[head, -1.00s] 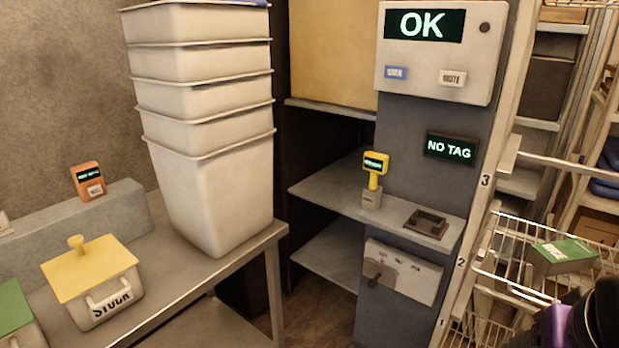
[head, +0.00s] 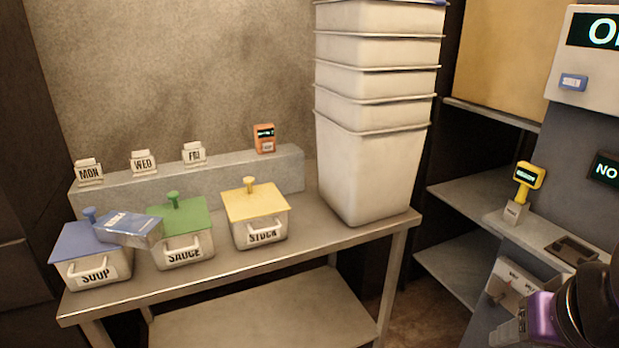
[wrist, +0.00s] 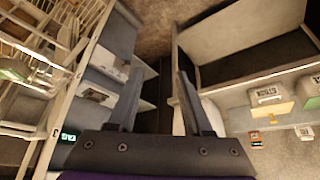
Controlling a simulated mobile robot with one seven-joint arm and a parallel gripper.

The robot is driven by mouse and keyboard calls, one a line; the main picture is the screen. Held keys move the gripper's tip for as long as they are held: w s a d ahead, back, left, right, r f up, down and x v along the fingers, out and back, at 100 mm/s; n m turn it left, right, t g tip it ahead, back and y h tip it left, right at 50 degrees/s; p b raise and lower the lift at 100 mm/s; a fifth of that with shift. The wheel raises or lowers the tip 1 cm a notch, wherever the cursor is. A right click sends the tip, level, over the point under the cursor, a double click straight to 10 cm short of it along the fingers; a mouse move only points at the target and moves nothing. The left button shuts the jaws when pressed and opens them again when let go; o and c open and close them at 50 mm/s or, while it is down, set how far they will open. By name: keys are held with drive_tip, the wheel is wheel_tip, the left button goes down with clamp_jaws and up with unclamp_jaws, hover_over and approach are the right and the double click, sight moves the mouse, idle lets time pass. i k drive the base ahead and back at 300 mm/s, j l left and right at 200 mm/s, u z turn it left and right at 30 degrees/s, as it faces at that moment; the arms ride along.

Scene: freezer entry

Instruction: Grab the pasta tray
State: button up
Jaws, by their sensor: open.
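No label reading pasta can be made out. A flat blue-topped tray (head: 127,228) lies tilted on the table containers, across the blue soup lid and against the green-lidded sauce container (head: 185,250); its label is too small to read. The soup container (head: 93,272) is at the left and the yellow-lidded stock container (head: 262,235) at the right. My gripper (wrist: 160,72) is open and empty in the wrist view, pointing toward the floor gap, well away from the tray. My purple wrist shows at the lower right of the head view.
Tall stacked white bins (head: 368,165) stand on the table's right end. MON, WED and FRI tags and an orange reader (head: 264,138) sit on the rear ledge. A yellow reader (head: 526,178) stands on the right shelf. Wire baskets (wrist: 40,60) show in the wrist view.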

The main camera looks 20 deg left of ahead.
sight(118, 227)
drive_tip(key=u, duration=2.1)
drive_tip(key=i+u, duration=0.3)
drive_tip(key=i+l+u, duration=0.1)
drive_tip(key=i+u, duration=0.2)
